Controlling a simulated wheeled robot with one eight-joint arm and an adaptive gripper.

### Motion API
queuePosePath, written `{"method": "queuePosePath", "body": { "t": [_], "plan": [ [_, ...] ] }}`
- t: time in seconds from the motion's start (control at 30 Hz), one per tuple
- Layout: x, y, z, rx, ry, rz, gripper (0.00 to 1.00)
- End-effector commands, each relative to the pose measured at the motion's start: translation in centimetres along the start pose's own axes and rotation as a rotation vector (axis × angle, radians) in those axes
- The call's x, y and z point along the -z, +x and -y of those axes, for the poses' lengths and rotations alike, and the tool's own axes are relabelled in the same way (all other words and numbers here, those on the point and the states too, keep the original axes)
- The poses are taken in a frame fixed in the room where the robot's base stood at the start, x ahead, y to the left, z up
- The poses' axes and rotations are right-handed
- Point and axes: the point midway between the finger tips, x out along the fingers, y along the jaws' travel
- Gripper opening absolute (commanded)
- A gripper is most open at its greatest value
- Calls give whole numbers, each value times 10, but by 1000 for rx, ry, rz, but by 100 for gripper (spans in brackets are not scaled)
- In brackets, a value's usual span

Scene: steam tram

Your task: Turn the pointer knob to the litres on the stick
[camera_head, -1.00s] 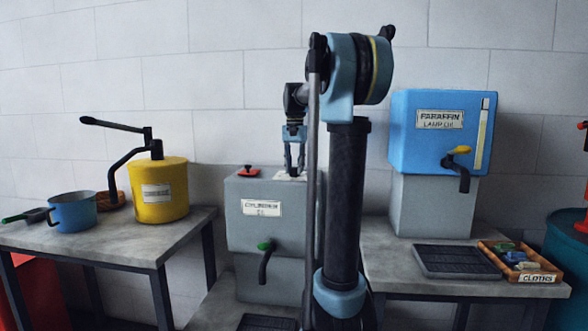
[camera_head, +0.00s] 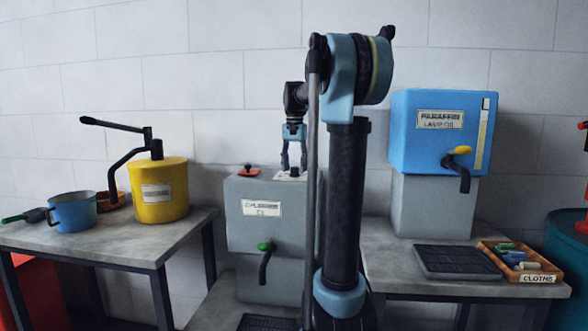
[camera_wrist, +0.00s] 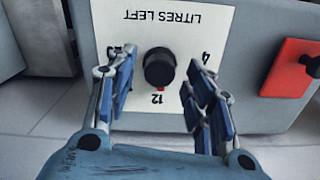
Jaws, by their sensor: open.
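The pointer knob (camera_wrist: 159,68) is a round black knob on a white plate (camera_wrist: 117,20) marked "LITRES LEFT". In the wrist view the plate's print is upside down, with 12 just below the knob and 4 to its right. A small red mark shows at the knob's lower right. My gripper (camera_wrist: 160,88) is open, with its blue fingers on either side of the knob and apart from it. In the head view my gripper (camera_head: 294,165) hangs just above the knob (camera_head: 294,172) on the grey cylinder oil tank (camera_head: 245,236). The dipstick is not recognisable in either view.
A red piece with a black top (camera_head: 249,170) sits on the tank's top beside the plate. The tank has a green-handled tap (camera_head: 265,248) in front. A yellow can (camera_head: 160,190) stands left, and a blue paraffin tank (camera_head: 420,150) right.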

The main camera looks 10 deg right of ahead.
Motion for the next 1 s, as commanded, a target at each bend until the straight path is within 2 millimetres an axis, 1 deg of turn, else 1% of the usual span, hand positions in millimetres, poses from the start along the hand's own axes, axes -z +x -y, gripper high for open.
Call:
{"method": "queuePosePath", "body": {
  "t": [0.17, 0.4, 0.6, 0.8, 1.0],
  "plan": [
    [0, -23, 0, 0, 0, 0, 48],
    [1, -68, 0, 0, 0, 0, 48],
    [2, -98, 1, 0, 0, 0, 48],
    [2, -112, 1, 0, 0, 0, 48],
    [2, -114, 1, 0, 0, 0, 48]
  ]
}}
